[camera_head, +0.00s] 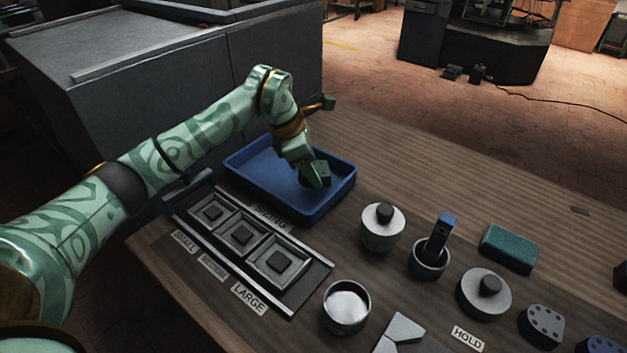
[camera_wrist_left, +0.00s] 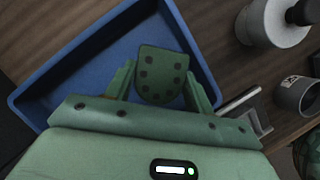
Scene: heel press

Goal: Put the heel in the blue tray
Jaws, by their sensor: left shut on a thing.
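The heel is a dark green piece with several dark holes in its face; it shows in the left wrist view (camera_wrist_left: 162,72) and in the head view (camera_head: 318,176). My left gripper (camera_wrist_left: 160,90) is shut on it, one finger at each side. The blue tray (camera_head: 262,192) lies at the table's left part. In the head view the gripper (camera_head: 304,172) holds the heel over the tray's right part, inside its rim. Whether the heel touches the tray floor I cannot tell. The tray also shows behind the heel in the left wrist view (camera_wrist_left: 75,88). My right gripper is out of view.
A sizing rack (camera_head: 320,272) stands in front of the tray. To the right are a lidded white pot (camera_head: 382,236), a cup (camera_head: 430,262) with a blue-handled tool, and a teal block (camera_head: 508,249). Grey (camera_head: 542,326) and blue (camera_head: 601,345) dotted pieces lie near HOLD.

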